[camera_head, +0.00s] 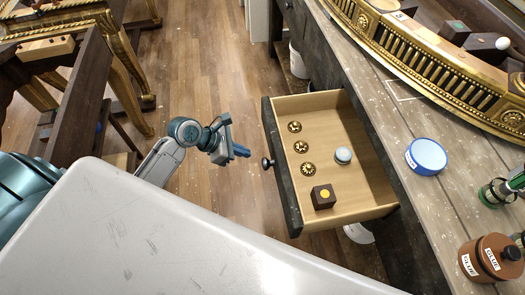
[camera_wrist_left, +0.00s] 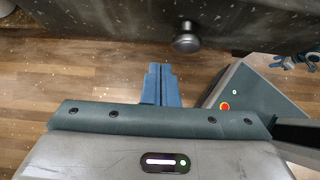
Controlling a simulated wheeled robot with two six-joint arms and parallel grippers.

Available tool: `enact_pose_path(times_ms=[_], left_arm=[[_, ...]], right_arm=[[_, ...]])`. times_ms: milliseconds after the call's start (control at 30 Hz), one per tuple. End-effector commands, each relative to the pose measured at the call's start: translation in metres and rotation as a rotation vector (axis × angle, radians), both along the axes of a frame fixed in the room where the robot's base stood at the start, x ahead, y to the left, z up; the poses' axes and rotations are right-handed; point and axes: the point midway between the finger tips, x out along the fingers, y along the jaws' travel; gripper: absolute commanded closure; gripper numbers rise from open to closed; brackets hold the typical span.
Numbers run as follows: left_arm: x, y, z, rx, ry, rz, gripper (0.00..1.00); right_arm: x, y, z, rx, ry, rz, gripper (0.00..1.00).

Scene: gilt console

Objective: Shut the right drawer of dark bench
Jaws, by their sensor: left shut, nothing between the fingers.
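The right drawer (camera_head: 365,190) of the dark bench (camera_head: 400,125) is pulled well out. Its dark front (camera_head: 282,165) faces left and carries a round knob (camera_head: 267,163). In the left wrist view the knob (camera_wrist_left: 186,40) shows on the dark front (camera_wrist_left: 100,25) just beyond my fingertips. My left gripper (camera_head: 243,152) is shut and empty. It is in front of the drawer, a little left of the knob and apart from it, with fingers pointing toward the front. Its blue fingers lie together in the left wrist view (camera_wrist_left: 160,72).
Wooden floor (camera_head: 205,75) is open left of the drawer.

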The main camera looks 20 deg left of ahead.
Motion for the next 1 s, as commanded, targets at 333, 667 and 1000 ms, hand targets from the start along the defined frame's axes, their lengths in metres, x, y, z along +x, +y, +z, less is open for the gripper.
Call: enact_pose_path(times_ms=[333, 667, 1000], left_arm=[[0.024, -0.037, -0.019, -0.002, -0.002, -0.001, 1.0], [0.034, -0.051, -0.021, 0.002, -0.001, -0.001, 1.0], [0.034, -0.051, -0.02, 0.002, -0.001, -0.001, 1.0]], right_arm=[[-0.001, 0.003, 0.003, 0.003, 0.003, -0.001, 0.64], [-0.004, 0.003, 0.005, 0.003, 0.005, -0.002, 0.64], [-0.003, 0.003, 0.006, 0.003, 0.003, -0.002, 0.64]])
